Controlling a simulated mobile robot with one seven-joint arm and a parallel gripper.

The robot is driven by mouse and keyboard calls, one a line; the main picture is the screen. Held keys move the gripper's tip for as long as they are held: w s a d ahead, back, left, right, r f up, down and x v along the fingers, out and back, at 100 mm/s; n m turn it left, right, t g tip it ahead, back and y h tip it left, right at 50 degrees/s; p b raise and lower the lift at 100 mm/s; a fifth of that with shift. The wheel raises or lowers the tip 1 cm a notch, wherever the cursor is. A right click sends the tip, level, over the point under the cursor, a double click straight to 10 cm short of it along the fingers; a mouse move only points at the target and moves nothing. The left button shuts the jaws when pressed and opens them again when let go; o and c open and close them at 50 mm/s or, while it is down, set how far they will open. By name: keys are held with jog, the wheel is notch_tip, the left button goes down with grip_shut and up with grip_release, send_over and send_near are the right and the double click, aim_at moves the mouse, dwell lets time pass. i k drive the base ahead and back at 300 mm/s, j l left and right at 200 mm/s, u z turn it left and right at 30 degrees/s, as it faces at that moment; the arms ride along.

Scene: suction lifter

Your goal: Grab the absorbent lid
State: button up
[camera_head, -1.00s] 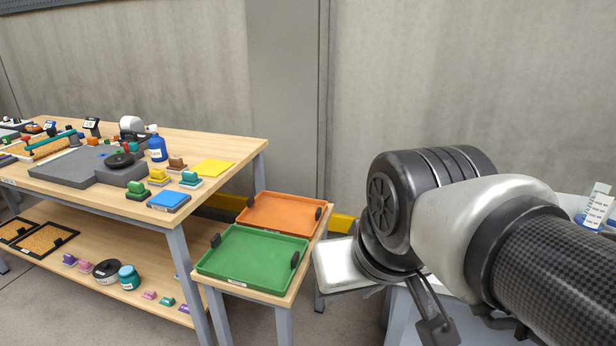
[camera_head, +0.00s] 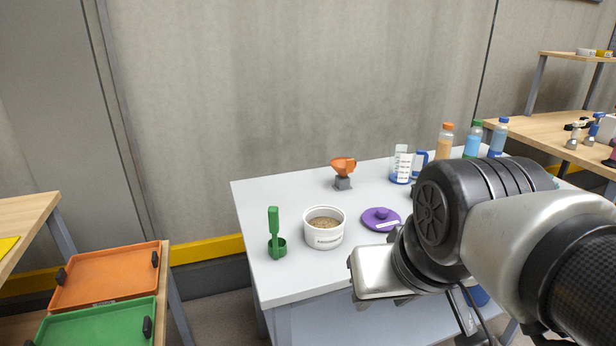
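A purple lid (camera_head: 381,219) with a round knob and a white label lies flat on the white table (camera_head: 262,205), right of a white tub. The tub (camera_head: 324,228) is open, has lettering on its front and holds a brownish granular material. My gripper (camera_head: 376,272) shows as a pale block at the end of my arm, at the table's front, nearer to me than the lid and apart from it in the picture. Its fingers cannot be made out, so its opening is unclear.
A green scoop (camera_head: 275,236) stands left of the tub. An orange funnel (camera_head: 343,168) on a grey stand and a clear beaker (camera_head: 401,166) are behind. Several bottles (camera_head: 472,140) stand at back right. Orange (camera_head: 105,277) and green (camera_head: 95,328) trays lie lower left.

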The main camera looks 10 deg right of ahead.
aim_at(381, 219)
jog(key=z, duration=0.4)
jog(key=l+u, duration=0.2)
jog(key=l, duration=0.4)
jog(key=i+l+u, duration=0.5)
jog(key=l, duration=0.3)
jog(key=i+u, duration=0.15)
jog(key=i, duration=0.15)
